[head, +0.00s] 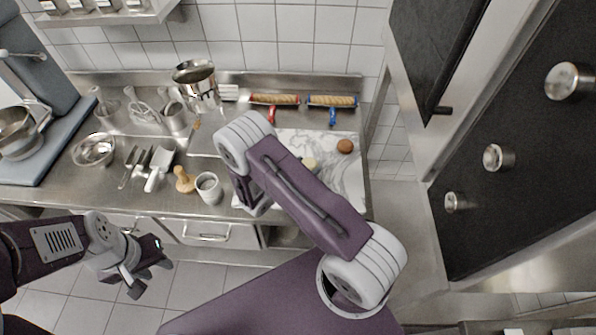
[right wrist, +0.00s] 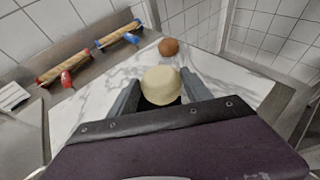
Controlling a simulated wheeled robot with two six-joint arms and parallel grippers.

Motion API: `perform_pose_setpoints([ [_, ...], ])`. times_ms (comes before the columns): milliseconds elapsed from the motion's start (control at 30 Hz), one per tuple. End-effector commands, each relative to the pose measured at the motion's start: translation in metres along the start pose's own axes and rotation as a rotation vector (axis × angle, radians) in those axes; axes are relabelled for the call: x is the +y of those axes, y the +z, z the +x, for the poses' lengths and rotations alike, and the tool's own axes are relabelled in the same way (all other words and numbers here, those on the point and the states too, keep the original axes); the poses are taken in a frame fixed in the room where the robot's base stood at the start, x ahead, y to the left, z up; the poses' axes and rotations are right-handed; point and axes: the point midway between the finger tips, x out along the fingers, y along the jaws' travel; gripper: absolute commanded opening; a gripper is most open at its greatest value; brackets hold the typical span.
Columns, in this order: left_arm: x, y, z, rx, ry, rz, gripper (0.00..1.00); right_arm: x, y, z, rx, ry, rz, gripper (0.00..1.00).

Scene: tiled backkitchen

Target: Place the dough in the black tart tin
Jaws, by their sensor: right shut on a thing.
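The pale round dough (right wrist: 160,85) sits between the two fingers of my right gripper (right wrist: 157,92), which is shut on it, above the marble board. In the head view a small pale part of the dough (head: 310,163) shows past my right arm, which hides the right gripper. A dark patch shows below the dough between the fingers in the right wrist view; I cannot tell whether it is the black tart tin. The tin is not clearly seen elsewhere. My left gripper (head: 150,276) is open and empty, in front of the counter and over the floor.
The marble board (head: 345,178) carries a brown ball (head: 345,146). Behind it lie rolling pins with red (head: 275,99) and blue (head: 333,101) handles. A white mug (head: 208,188), a wooden tool (head: 184,179) and a metal bowl (head: 94,150) stand to the left.

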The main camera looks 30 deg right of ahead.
Motion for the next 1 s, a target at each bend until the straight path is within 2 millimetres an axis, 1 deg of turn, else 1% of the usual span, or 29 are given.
perform_pose_setpoints([
  [33,0.000,-0.001,-0.005,0.000,0.000,0.000,0.36,0.011,-0.005,0.000,0.000,0.001,0.001,0.12],
  [100,0.000,-0.001,-0.006,0.000,0.000,0.000,0.36,0.022,-0.012,0.003,-0.001,0.000,0.001,0.12],
  [200,0.000,-0.001,-0.006,0.000,0.000,0.000,0.36,0.030,-0.018,0.004,-0.001,-0.001,0.000,0.12],
  [367,0.000,-0.001,-0.008,0.000,0.000,0.000,0.36,0.032,-0.022,0.005,0.000,-0.002,-0.001,0.12],
  [500,0.000,-0.002,-0.016,0.000,0.000,0.000,0.36,0.031,-0.044,0.015,0.000,-0.002,-0.003,0.12],
  [600,0.000,-0.002,-0.017,0.000,0.000,0.000,0.36,0.032,-0.055,0.019,0.000,-0.001,0.000,0.12],
  [833,0.000,-0.002,-0.016,0.000,0.000,0.000,0.36,0.032,-0.057,0.020,0.000,0.000,0.001,0.12],
  [967,0.000,-0.001,-0.011,0.000,0.000,0.000,0.36,0.032,-0.061,0.021,0.000,0.000,0.001,0.12],
  [1000,0.000,-0.001,-0.013,0.000,0.000,0.000,0.36,0.032,-0.059,0.021,0.001,0.000,0.001,0.66],
])
